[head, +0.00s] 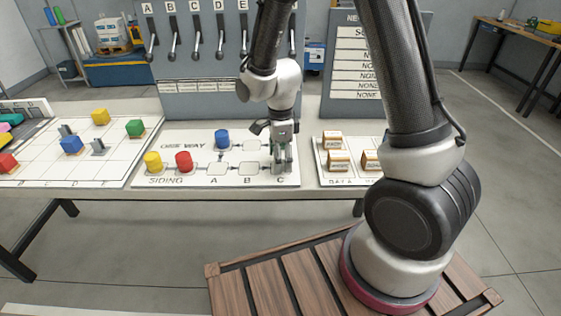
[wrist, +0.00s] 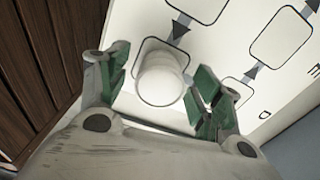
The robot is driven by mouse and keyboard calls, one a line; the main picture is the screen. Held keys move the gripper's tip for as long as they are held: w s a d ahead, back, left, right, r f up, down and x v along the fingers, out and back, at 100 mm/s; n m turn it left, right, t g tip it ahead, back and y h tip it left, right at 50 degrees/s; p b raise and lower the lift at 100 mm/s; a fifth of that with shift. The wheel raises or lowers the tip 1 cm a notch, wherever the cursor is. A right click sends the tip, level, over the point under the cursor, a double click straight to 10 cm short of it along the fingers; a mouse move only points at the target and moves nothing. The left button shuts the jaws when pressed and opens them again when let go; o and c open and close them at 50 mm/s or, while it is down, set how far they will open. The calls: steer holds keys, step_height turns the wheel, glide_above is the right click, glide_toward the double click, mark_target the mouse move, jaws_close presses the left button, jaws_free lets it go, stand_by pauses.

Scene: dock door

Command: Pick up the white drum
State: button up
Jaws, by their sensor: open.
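The white drum (wrist: 160,78) stands on an outlined square of the siding board (head: 225,180), seen from above in the wrist view. My gripper (wrist: 162,80) is open, with its green-padded fingers on the left and right of the drum. A gap shows on both sides. In the head view my gripper (head: 281,160) is low over the right end of the board, near the square marked C. There it hides the drum, which I cannot make out.
A blue drum (head: 222,139), a red drum (head: 184,162) and a yellow drum (head: 153,162) stand on the same board to the left. Small crates (head: 338,160) sit on a board to the right. A lever panel (head: 190,60) rises behind.

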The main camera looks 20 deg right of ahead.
steer(key=c, duration=1.2)
steer(key=shift+o, duration=0.2)
